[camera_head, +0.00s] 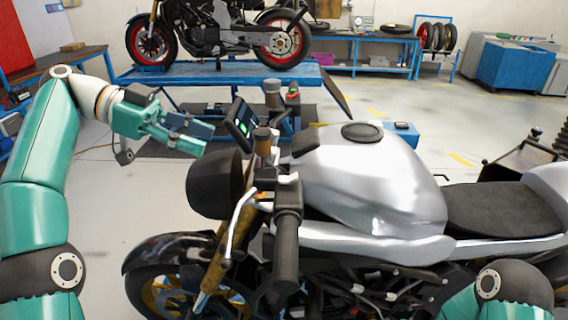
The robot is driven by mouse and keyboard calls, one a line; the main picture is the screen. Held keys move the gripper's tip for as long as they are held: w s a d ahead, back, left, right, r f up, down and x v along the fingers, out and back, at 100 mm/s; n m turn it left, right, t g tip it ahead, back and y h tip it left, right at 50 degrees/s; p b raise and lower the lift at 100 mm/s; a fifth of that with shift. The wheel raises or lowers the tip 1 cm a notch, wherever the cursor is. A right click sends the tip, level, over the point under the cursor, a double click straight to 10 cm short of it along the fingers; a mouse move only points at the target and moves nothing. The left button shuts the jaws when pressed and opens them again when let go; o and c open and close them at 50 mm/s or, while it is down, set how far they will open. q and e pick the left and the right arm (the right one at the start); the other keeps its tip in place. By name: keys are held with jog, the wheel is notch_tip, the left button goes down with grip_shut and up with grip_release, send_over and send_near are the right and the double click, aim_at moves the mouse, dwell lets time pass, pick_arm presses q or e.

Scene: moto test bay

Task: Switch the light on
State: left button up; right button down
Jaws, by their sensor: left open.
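A silver motorcycle (375,185) stands in front of me, its front end to the left. Its dark round headlight housing (212,184) faces left; I cannot tell whether the light is lit. A small display (239,126) with a green glow sits above it. The near handlebar grip (287,245) points toward me, with a grey control piece (287,179) at its inner end. At the far handlebar is a small red and green part (293,91). My left gripper (196,135) is open and empty, left of the display and apart from the motorcycle. My right gripper is out of view.
A blue lift table (225,77) with a second, red-wheeled motorcycle (215,35) stands behind. Blue shelving and cabinets (515,68) line the back right. Clear floor lies left of the front wheel.

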pick_arm(q)
jog(key=b, duration=0.4)
send_near(296, 175)
jog(key=x, duration=0.7)
jog(key=shift+w+d+f+b, duration=0.1)
jog(key=shift+d+f+b, duration=0.05)
jog(key=shift+d+b, duration=0.25)
grip_shut()
